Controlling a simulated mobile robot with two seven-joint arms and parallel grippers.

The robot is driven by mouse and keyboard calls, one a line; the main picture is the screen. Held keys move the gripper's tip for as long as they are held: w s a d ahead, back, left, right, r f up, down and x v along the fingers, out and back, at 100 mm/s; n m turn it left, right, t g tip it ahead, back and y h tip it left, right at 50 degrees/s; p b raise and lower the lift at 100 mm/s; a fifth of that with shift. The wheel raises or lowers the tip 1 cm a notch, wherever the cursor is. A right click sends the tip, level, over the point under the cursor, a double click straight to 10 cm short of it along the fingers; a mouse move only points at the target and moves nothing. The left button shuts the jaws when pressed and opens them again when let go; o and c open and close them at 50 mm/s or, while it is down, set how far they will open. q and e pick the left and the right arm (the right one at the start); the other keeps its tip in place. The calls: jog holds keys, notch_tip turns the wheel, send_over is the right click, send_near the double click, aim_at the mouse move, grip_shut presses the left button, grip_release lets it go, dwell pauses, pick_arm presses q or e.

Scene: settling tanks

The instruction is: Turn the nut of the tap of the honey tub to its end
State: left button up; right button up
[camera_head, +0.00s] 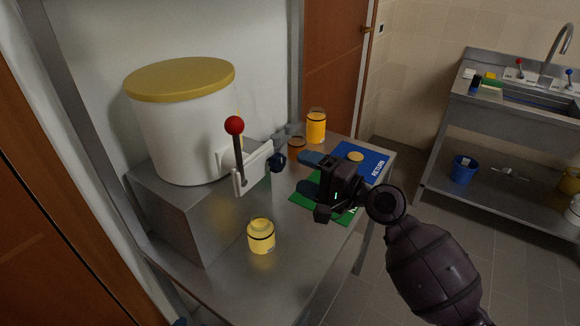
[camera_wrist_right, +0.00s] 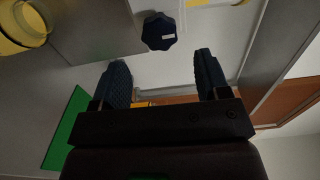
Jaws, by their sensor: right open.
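The honey tub (camera_head: 190,135) is white with a yellow lid and stands on a grey metal block. Its white tap (camera_head: 250,172) sticks out to the right, with an upright lever (camera_head: 239,158) ending in a red ball. The dark blue nut (camera_head: 277,162) sits at the tap's right end; it also shows in the right wrist view as a lobed knob (camera_wrist_right: 158,31). My right gripper (camera_head: 306,173) is open and empty, right of the nut, fingers pointing at it. In the wrist view the nut lies beyond the fingertips, between their lines and apart from them. My left gripper does not show.
A yellow jar (camera_head: 261,237) stands on the metal table (camera_head: 300,255) below the tap. An orange jar (camera_head: 316,127) stands at the back. A blue "RETURN" mat (camera_head: 374,163) and a green mat (camera_head: 312,207) lie under my right gripper. A sink bench (camera_head: 500,140) stands at the right.

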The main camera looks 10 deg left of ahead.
jog(key=v, duration=0.4)
jog(key=shift+s+d, duration=0.15)
jog(key=shift+d, duration=0.15)
jog(key=shift+d, duration=0.1)
